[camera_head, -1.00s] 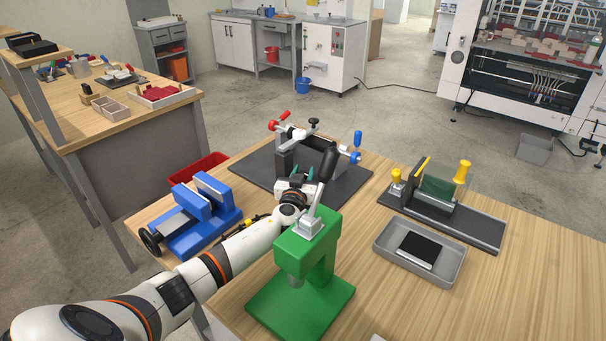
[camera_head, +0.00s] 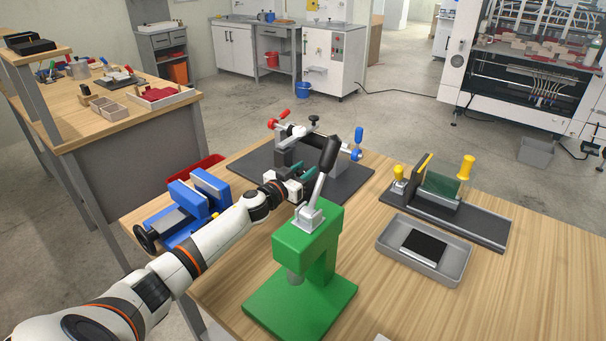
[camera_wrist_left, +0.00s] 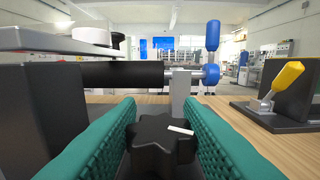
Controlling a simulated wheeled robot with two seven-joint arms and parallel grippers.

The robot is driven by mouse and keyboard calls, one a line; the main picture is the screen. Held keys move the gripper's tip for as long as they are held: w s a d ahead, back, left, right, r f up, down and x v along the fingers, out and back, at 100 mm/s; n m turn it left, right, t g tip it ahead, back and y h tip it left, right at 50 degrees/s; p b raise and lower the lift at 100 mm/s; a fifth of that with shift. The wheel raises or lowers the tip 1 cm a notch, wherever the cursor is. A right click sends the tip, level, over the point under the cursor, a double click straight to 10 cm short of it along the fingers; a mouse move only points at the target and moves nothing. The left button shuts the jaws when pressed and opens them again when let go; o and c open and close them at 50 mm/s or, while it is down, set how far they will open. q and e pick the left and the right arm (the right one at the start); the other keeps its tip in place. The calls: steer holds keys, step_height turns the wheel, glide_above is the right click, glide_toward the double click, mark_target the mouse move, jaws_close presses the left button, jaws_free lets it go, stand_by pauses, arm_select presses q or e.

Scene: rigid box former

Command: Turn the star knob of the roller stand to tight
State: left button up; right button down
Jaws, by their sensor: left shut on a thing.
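The black star knob (camera_wrist_left: 160,142) with a white mark sits between the teal fingers of my left gripper in the left wrist view. Its mark points right and slightly down. My left gripper (camera_head: 303,171) is shut on the knob at the front of the roller stand. The roller stand (camera_head: 284,154) stands on a dark mat in the head view, with a red handle and a blue handle. Its black roller (camera_wrist_left: 122,74) lies level behind the knob in the left wrist view. The knob is hidden in the head view. My right gripper is not in view.
A green press (camera_head: 306,249) with a black-tipped lever stands close in front of my left gripper. A blue vise (camera_head: 190,211) is to the left. A grey tray (camera_head: 391,244) and a yellow-handled fixture (camera_head: 472,222) are to the right. Front-right table top is clear.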

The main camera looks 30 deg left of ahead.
mark_target(303, 170)
arm_select(q)
steer(key=shift+m+g+h, duration=0.3)
steer(key=shift+m+h, duration=0.8)
steer(key=shift+h, duration=0.9)
steer(key=o, duration=1)
steer(key=shift+c, duration=0.2)
step_height(303, 170, up, 10)
steer(key=shift+f+p, duration=0.1)
steer(key=shift+p, duration=0.9)
